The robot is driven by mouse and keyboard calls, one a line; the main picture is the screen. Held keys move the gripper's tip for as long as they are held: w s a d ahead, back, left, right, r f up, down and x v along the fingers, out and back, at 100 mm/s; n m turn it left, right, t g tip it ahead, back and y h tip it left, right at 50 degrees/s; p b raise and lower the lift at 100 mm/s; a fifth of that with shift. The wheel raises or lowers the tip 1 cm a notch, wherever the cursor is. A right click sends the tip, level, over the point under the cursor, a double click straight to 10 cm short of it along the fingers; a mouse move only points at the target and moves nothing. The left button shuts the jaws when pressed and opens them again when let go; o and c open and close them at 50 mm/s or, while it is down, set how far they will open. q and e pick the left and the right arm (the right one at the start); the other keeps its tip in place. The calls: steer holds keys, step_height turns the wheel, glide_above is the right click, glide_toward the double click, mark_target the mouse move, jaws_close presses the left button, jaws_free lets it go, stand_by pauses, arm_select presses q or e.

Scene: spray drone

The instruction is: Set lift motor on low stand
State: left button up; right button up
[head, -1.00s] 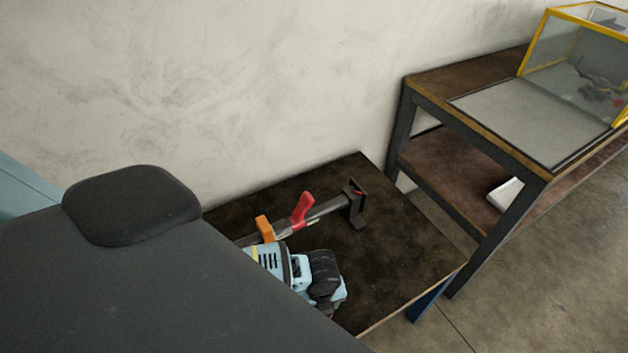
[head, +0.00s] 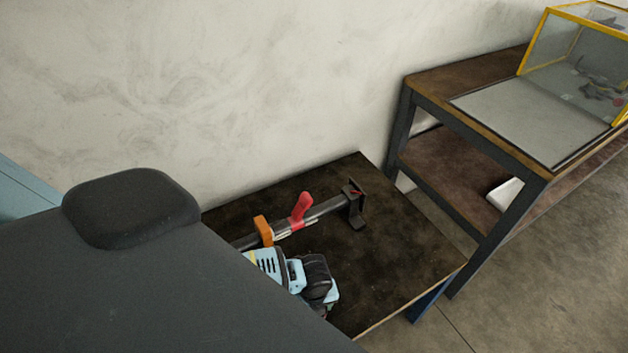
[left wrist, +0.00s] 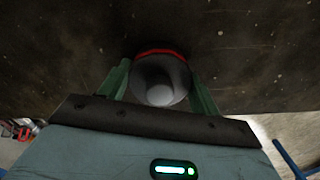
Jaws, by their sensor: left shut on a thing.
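The lift motor (left wrist: 160,82) shows in the left wrist view as a round grey body with a red ring at its far end. My left gripper (left wrist: 160,90) is shut on it, with a green finger on each side. The dark, speckled top of the low stand (left wrist: 250,60) lies beyond the motor; I cannot tell whether they touch. In the head view the low stand (head: 400,255) is in the middle against the wall. My dark arm hides its left part, the left gripper and the motor there. My right gripper is not in view.
A clamp with a red handle (head: 301,210) and a light blue power tool (head: 290,272) lie on the stand's left side. The stand's right part is bare. A workbench (head: 535,155) with a yellow-framed clear case (head: 575,80) stands at the right.

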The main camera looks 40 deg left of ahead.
arm_select(q)
steer(key=shift+f, duration=0.2)
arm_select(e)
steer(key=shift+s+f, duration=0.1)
arm_select(q)
steer(key=o, duration=1.4)
steer(key=shift+r, duration=0.55)
step_height(320, 180, up, 10)
steer(key=shift+r+p, duration=0.1)
steer(key=shift+p, duration=1.05)
steer(key=shift+r, duration=0.55)
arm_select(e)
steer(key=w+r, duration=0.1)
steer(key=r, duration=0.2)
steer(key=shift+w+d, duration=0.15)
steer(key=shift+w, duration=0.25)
